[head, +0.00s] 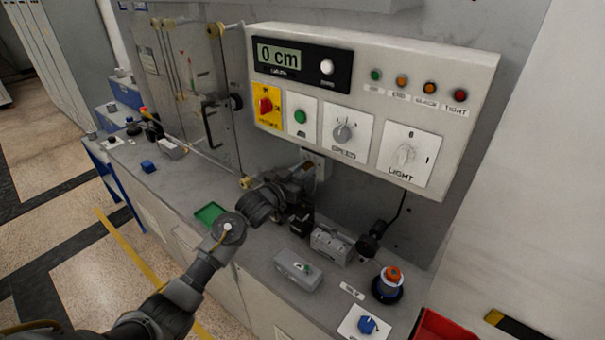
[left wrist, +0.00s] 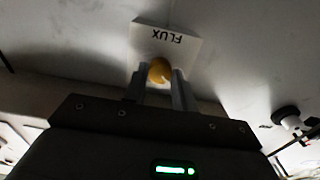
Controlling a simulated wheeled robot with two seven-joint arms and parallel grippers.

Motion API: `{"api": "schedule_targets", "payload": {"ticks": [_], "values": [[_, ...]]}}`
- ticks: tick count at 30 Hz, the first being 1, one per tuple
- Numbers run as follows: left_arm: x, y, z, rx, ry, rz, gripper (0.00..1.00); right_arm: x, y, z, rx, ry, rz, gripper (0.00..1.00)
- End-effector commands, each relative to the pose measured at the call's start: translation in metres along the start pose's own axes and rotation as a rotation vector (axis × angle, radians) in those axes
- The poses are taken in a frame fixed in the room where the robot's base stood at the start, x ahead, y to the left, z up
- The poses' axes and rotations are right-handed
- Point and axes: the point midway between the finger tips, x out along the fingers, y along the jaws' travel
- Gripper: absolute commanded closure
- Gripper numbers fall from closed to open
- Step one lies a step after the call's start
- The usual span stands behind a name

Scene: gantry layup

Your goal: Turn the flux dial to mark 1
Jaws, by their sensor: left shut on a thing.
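The flux dial (left wrist: 160,68) is a round yellow-orange knob with a pale pointer line, in the left wrist view. Its white plate (left wrist: 150,42) reads FLUX, upside down in that view. My left gripper (left wrist: 160,85) is shut on the dial, one finger on each side of it. No mark numbers can be read on the plate. In the head view my left gripper (head: 308,172) is at the wall below the control panel. It hides the dial there. My right gripper is not in view.
The control panel (head: 370,90) overhangs just above the left gripper; its display (head: 278,55) reads 0 cm. Grey switch boxes (head: 298,270) and an orange-topped button (head: 390,275) stand on the bench to the right. A green tray (head: 209,213) lies left of the gripper.

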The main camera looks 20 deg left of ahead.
Motion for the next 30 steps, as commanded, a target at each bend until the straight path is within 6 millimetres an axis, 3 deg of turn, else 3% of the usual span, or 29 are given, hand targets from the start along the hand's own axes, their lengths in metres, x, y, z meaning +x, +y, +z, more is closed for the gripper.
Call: {"api": "schedule_targets", "payload": {"ticks": [15,30], "values": [[0.0,0.0,0.001,0.412,0.001,0.0,0.96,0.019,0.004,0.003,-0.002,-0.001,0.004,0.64],[0.0,-0.001,0.001,0.576,-0.001,-0.001,0.96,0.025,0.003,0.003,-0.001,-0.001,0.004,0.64]]}}
